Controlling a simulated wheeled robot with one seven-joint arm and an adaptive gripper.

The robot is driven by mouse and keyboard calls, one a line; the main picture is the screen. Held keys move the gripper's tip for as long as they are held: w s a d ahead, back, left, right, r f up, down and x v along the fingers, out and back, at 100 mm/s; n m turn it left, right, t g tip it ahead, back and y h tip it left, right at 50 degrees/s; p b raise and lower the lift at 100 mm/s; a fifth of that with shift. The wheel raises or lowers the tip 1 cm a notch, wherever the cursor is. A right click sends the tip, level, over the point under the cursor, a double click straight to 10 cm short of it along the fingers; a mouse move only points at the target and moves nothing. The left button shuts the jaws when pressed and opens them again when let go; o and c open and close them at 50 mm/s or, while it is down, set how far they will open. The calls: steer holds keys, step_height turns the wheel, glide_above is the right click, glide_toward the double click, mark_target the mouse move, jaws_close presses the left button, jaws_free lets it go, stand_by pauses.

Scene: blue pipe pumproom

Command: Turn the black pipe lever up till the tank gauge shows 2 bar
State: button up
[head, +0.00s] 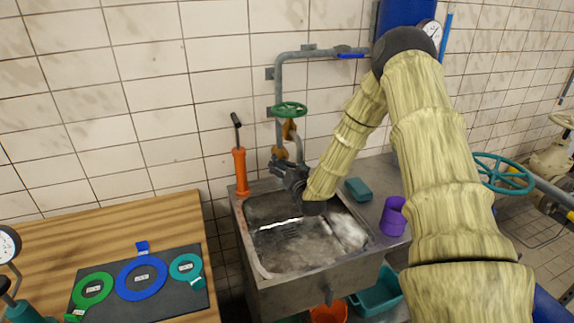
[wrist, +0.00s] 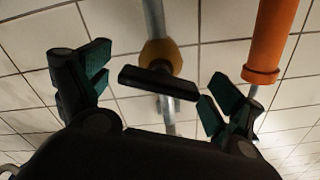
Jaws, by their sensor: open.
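The black pipe lever (wrist: 158,82) shows in the wrist view as a short dark bar, slightly tilted, lying across a grey pipe just by a brass fitting (wrist: 160,54). My gripper (wrist: 160,88) is open, with one finger on each side of the lever and a visible gap to both. In the head view my gripper (head: 288,180) is at the pipe above the back of the sink, and I cannot make out the lever there. The tank gauge (head: 430,30) is a white dial by the blue tank (head: 400,14), partly behind my arm. Its reading is too small to tell.
An orange hand pump (head: 240,170) stands close left of my gripper. A green handwheel (head: 289,109) and a blue lever (head: 351,56) are on the pipe above. The steel sink (head: 300,275) is below. A purple cup (head: 393,217) stands right; a wooden table (head: 140,222) is left.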

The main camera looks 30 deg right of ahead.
steer(key=c, duration=1)
steer(key=shift+f+b, duration=0.1)
steer(key=shift+b, duration=0.45)
steer(key=o, duration=1)
steer(key=shift+s, duration=0.1)
steer(key=v, duration=1.1)
steer(key=shift+s, duration=0.4)
